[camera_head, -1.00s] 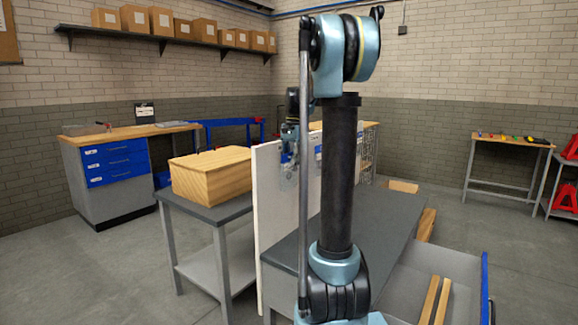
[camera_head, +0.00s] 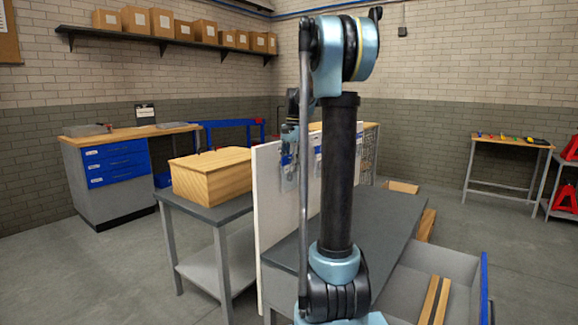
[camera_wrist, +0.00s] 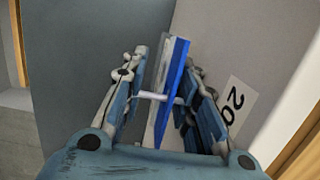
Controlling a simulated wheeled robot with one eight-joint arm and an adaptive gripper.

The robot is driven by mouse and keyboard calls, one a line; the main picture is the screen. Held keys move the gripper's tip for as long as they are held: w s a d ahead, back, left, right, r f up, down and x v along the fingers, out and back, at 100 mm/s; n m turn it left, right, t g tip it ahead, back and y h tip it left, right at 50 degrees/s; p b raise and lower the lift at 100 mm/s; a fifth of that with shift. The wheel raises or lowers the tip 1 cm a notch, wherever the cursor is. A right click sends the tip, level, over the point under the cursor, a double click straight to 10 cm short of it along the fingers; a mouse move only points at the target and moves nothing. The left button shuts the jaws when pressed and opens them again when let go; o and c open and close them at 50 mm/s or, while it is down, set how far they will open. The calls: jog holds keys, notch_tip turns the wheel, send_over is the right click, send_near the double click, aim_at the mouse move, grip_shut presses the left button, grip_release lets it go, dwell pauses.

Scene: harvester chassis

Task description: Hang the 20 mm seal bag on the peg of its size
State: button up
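In the wrist view my gripper (camera_wrist: 166,72) is open, with a finger on each side of a bag with a blue header (camera_wrist: 180,65), seen nearly edge-on. A gap shows between the left finger and the bag; the right finger is close beside the blue header. A pale thin peg (camera_wrist: 150,95) crosses between the fingers and meets the bag; the exact hole is hidden. A label reading 20 (camera_wrist: 234,107) is on the grey surface to the right. In the head view the bag (camera_head: 288,162) shows small at the white board (camera_head: 268,200), partly behind my arm.
Another blue-topped bag (camera_head: 317,145) shows at the board, right of the first. A wooden box (camera_head: 212,178) stands on the grey bench left of the board. An open drawer (camera_head: 460,270) with wooden strips is at lower right. Open floor lies between the benches.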

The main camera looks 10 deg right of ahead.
jog(key=shift+w+d+r, duration=0.2)
notch_tip(320, 180, up, 11)
jog(key=w+d, duration=0.1)
jog(key=shift+r, duration=0.2)
jog(key=s+f+n+t, duration=0.1)
jog(key=s+f+n, duration=0.1)
jog(key=s+f, duration=0.6)
jog(key=s+f+n+t, duration=0.1)
jog(key=s+f+n, duration=0.25)
jog(key=s, duration=0.85)
jog(key=s+f+n+t+h, duration=0.1)
jog(key=s+f+n, duration=0.2)
jog(key=s+f, duration=1.3)
notch_tip(320, 180, down, 4)
jog(key=shift+a+f+n, duration=0.2)
jog(key=shift+a+n, duration=0.05)
jog(key=shift+n, duration=0.1)
